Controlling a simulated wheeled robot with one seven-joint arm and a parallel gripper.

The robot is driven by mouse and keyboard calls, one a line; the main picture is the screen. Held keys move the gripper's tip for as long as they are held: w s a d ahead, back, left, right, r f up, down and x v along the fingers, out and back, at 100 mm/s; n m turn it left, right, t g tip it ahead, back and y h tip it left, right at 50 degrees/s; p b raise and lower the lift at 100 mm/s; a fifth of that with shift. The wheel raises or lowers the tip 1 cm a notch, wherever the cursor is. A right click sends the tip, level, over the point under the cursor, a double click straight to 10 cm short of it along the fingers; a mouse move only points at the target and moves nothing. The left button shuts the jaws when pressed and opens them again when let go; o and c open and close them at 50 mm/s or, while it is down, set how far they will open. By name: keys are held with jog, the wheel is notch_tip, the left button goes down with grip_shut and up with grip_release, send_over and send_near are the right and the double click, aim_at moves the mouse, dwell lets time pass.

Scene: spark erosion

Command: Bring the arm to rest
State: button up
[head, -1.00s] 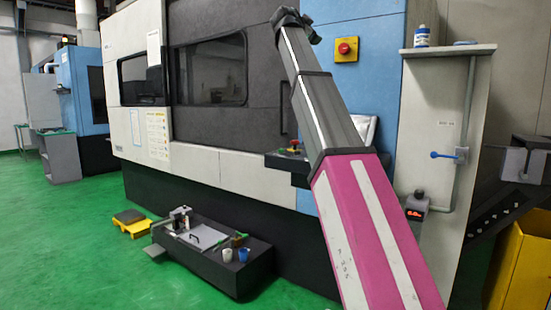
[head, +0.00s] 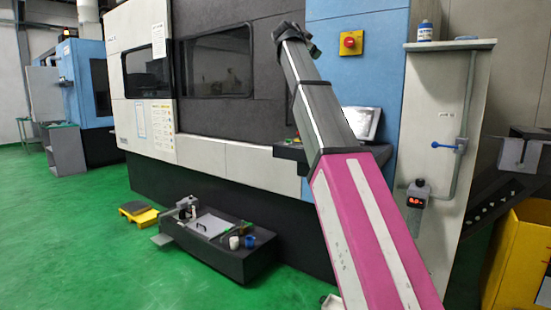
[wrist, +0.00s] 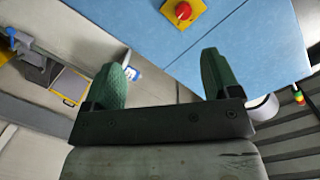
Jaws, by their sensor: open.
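My gripper (wrist: 163,78) shows in the wrist view with its two green fingers spread wide apart and nothing between them. In the head view my arm (head: 320,110) stretches up and away from the lower right, with pink and white, then grey links. Its dark far end is in front of the machine's dark front, left of the red button (head: 351,42). The fingers cannot be made out in the head view.
A large machine with a blue panel (head: 380,75) stands close behind the arm. A pillar carries a bottle (head: 425,31) at right.

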jog(key=s+d+f+n+g+y, duration=0.1)
jog(key=f+n+g+y, duration=0.15)
jog(key=f, duration=1.55)
jog(key=d+f+n+g+y, duration=0.1)
jog(key=d+f+n+g, duration=0.15)
jog(key=f, duration=1.55)
jog(key=s+d+f+n+g+y, duration=0.1)
jog(key=f+n, duration=0.2)
jog(key=f, duration=1.5)
jog(key=s+d+f+n+g+y, duration=0.1)
jog(key=s+f+n+g, duration=0.1)
jog(key=s+f, duration=0.65)
jog(key=s+d+f+n+g+y, duration=0.15)
jog(key=s+f, duration=0.25)
jog(key=f, duration=0.9)
jog(key=s+f+n+g+y, duration=0.2)
jog(key=s+f+n+g, duration=0.1)
jog(key=s+f, duration=1.2)
jog(key=shift+s+a+g+y, duration=0.3)
jog(key=shift+s+a+g, duration=0.15)
jog(key=shift+s+g, duration=0.3)
